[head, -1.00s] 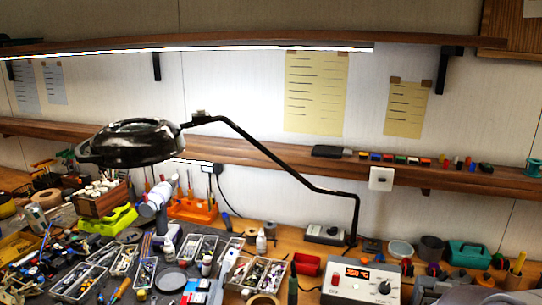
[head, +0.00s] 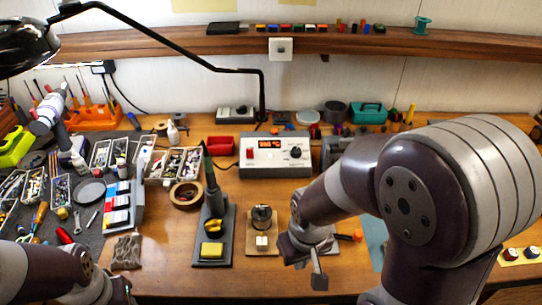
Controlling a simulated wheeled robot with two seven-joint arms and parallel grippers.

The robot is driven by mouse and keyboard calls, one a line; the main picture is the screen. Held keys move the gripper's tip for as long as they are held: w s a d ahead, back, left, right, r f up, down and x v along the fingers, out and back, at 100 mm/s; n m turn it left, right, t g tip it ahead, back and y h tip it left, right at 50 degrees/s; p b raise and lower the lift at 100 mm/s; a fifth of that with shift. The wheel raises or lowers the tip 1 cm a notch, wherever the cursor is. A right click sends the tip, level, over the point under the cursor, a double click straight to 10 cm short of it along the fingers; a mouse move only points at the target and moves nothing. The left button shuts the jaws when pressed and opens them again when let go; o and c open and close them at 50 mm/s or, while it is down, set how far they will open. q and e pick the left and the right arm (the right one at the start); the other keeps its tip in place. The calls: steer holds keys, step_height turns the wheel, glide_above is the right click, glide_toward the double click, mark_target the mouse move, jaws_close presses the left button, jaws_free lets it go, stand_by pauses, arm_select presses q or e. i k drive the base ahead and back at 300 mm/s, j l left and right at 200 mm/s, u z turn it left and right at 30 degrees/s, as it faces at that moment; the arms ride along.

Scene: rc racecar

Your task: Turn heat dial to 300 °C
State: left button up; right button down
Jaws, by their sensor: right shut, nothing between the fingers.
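The heat dial (head: 295,152) is a black round knob on the right of the front panel of a pale soldering station (head: 262,171). The station has a lit red-orange display (head: 269,144), too small to read surely, and a red switch at its left. My right gripper (head: 319,276) is shut and empty, pointing down over the front of the bench, well in front of the dial and apart from it. My left arm shows at the lower left; its end is near the bottom edge, and its fingers cannot be made out.
A soldering iron in its stand (head: 214,222) and a small brown board (head: 262,232) stand in front of the station. A tape roll (head: 186,194) and parts trays lie left. A red bin (head: 231,144) is beside the station. A black lamp arm (head: 190,42) crosses above.

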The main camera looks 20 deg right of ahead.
mark_target(296, 152)
steer(key=l+z, duration=0.15)
steer(key=z, duration=0.25)
steer(key=l+z, duration=0.1)
steer(key=z, duration=0.3)
steer(key=l+z, duration=0.15)
steer(key=z, duration=0.3)
steer(key=i+l+z, duration=0.1)
steer(key=z, duration=0.3)
